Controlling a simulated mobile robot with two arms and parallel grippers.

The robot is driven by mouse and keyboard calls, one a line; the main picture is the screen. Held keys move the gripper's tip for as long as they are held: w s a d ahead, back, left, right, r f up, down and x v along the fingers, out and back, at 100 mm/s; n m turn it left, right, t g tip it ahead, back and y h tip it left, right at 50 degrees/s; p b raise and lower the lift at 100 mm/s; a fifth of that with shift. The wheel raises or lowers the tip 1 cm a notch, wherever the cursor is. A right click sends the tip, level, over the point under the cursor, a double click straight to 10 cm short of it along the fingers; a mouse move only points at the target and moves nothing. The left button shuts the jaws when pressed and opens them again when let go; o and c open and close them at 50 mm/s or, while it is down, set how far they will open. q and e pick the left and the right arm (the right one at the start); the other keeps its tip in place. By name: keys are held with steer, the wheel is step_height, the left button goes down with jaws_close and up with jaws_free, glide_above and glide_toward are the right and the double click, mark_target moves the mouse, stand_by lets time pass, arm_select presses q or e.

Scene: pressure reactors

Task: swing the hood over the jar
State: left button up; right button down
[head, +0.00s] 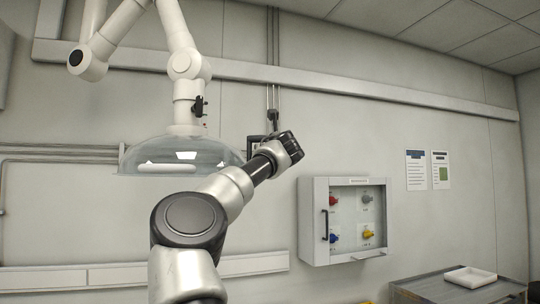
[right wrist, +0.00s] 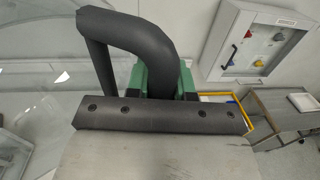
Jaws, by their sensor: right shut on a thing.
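The hood (head: 165,158) is a clear, shallow dome hanging from a white jointed arm (head: 185,65) at the left of the head view. Its clear shell (right wrist: 45,100) also fills the left of the right wrist view. My right arm reaches up to the hood's right edge. In the right wrist view, my right gripper (right wrist: 163,82), with green fingers, is shut on a thick dark grey handle (right wrist: 125,30) that bends in a loop. The fingertips are partly hidden by the handle and a dark bar. I cannot make out the jar. My left gripper is out of view.
A wall cabinet (head: 309,225) with coloured knobs is right of my arm. A grey cart (head: 420,291) with a white tray (head: 471,280) stands at the lower right. A yellow-edged bin (right wrist: 247,117) lies beyond the gripper. The wall behind the hood carries a rail.

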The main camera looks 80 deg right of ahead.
steer(key=shift+w+r, duration=0.15)
steer(key=shift+w, duration=0.1)
steer(key=c, duration=1.4)
jaws_free()
steer(key=o, duration=0.4)
steer(key=shift+w, duration=0.5)
steer(key=shift+o, duration=0.2)
steer(key=shift+s, duration=0.1)
steer(key=shift+s, duration=0.1)
steer(key=shift+a, duration=0.1)
steer(key=b+v, duration=0.5)
steer(key=v, duration=0.5)
steer(key=shift+s+a+b, duration=0.2)
steer(key=shift+a+b, duration=0.1)
